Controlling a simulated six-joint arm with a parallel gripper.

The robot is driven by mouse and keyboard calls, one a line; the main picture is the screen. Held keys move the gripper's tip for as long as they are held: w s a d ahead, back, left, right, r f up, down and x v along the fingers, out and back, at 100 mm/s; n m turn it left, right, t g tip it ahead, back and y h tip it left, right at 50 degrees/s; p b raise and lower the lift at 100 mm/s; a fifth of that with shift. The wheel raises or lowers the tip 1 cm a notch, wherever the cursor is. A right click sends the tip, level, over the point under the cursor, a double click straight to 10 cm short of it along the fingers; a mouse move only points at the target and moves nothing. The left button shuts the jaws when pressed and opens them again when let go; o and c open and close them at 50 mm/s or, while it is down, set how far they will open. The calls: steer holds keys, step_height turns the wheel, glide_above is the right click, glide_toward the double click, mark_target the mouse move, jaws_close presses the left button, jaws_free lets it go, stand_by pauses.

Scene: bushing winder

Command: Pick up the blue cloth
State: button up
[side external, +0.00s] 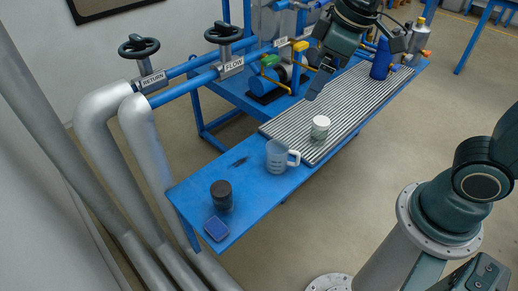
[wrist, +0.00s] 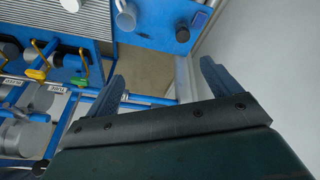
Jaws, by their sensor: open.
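The blue cloth (side external: 216,228) is a small dark-blue square lying flat at the near left end of the blue bench (side external: 250,190), beside a dark jar (side external: 221,195). It also shows near the top of the wrist view (wrist: 200,20). My gripper (side external: 318,78) is high over the far part of the bench, well away from the cloth. In the wrist view its two fingers (wrist: 160,85) are spread apart with nothing between them.
A clear measuring jug (side external: 277,156) and a white-topped jar (side external: 320,128) stand near the ribbed mat (side external: 345,105). A blue bottle (side external: 381,60) stands at the far end. Pipes with handwheels (side external: 137,47) run along the left.

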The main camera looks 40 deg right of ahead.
steer(key=w+a+f+n+g, duration=0.1)
steer(key=w+a+f+n, duration=0.2)
steer(key=w+a+f, duration=0.35)
steer(key=n+g, duration=0.3)
steer(key=n, duration=0.6)
glide_above(215, 227)
step_height(215, 227, down, 27)
steer(key=shift+a+f+h, duration=0.2)
steer(key=shift+h, duration=0.1)
steer(key=shift+f, duration=0.1)
steer(key=shift+f, duration=4.2)
steer(key=shift+d+f, duration=0.15)
steer(key=shift+f, duration=2.45)
